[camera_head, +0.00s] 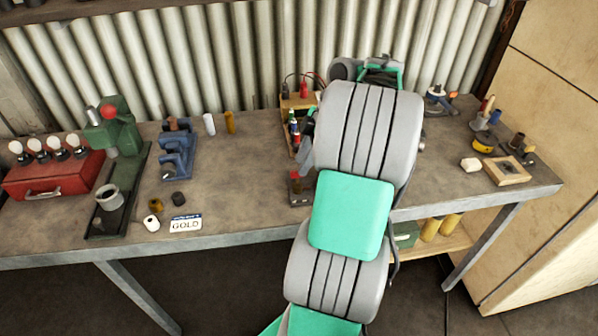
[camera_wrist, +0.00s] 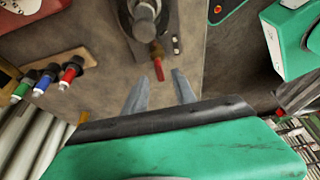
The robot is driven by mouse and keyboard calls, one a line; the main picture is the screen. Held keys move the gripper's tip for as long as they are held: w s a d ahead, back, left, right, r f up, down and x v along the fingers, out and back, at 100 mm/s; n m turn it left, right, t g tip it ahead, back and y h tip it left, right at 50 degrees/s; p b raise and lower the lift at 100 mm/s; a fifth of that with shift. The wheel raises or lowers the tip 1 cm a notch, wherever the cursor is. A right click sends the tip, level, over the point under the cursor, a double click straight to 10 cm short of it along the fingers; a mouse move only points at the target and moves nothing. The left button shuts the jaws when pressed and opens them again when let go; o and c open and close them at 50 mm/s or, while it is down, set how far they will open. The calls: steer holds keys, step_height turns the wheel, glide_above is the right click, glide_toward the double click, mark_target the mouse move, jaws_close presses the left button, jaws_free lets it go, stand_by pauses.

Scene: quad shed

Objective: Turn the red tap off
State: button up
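The red tap shows in the wrist view as a short red lever (camera_wrist: 159,68) on a brass-coloured stem, beside a grey rounded metal fitting (camera_wrist: 146,18). My gripper (camera_wrist: 160,85) is open, with two grey fingers apart. The lever's free end is close to the gap between the fingertips; I cannot tell whether anything touches.
The workbench (camera_head: 250,165) holds a green press (camera_head: 118,125), a red case (camera_head: 50,178), a blue tool (camera_head: 178,150) and a GOLD card (camera_head: 186,223) on the left. Coloured drivers (camera_wrist: 70,73) show left of the fingers. A wooden tray (camera_head: 507,171) lies at right.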

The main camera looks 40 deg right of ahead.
mark_target(297, 178)
steer(key=x, duration=0.3)
steer(key=shift+r, duration=0.1)
steer(key=shift+c, duration=0.4)
jaws_close()
